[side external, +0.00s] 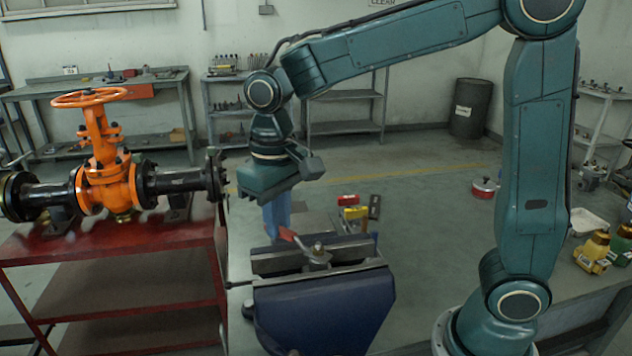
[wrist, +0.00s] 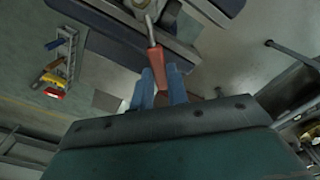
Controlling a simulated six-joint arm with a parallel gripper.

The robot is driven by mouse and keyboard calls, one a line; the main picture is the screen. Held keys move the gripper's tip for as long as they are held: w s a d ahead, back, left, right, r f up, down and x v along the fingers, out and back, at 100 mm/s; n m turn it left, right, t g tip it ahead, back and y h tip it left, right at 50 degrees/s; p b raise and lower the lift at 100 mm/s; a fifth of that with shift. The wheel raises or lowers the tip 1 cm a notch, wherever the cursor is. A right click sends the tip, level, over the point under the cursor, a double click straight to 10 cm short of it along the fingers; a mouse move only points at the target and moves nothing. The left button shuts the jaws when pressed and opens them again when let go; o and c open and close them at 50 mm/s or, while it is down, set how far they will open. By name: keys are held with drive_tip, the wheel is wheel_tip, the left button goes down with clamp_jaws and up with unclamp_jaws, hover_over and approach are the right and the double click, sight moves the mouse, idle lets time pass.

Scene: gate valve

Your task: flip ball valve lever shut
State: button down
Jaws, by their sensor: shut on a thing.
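The ball valve (side external: 318,254) sits in the jaws of the blue bench vise (side external: 325,300). Its red lever (side external: 290,238) points to the left and slightly up in the side view. My gripper (side external: 277,222) reaches down at the lever's outer end with two blue fingers. In the wrist view, the red lever (wrist: 156,62) runs from the valve body (wrist: 149,17) at the top down between the fingers. My gripper (wrist: 160,88) is shut on the lever. The lever's far end is partly hidden between the fingers and the gripper body.
An orange gate valve (side external: 104,165) with black pipe flanges stands on a red table (side external: 130,240) at the left. A rack of coloured items (side external: 355,212) stands behind the vise; it also shows in the wrist view (wrist: 60,62). Shelves line the back wall.

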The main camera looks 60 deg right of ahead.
drive_tip(key=d+m, duration=0.3)
drive_tip(key=m, duration=0.1)
drive_tip(key=shift+s, duration=0.3)
drive_tip(key=shift+s+d+m, duration=0.45)
drive_tip(key=shift+d+m, duration=0.15)
drive_tip(key=shift+m, duration=0.6)
drive_tip(key=shift+s+d+m, duration=0.45)
drive_tip(key=shift+d+m, duration=0.1)
drive_tip(key=shift+m, duration=0.65)
drive_tip(key=c, duration=1.4)
unclamp_jaws()
drive_tip(key=shift+o, duration=0.2)
drive_tip(key=shift+r, duration=0.1)
wheel_tip(320, 180, up, 14)
drive_tip(key=shift+f, duration=0.2)
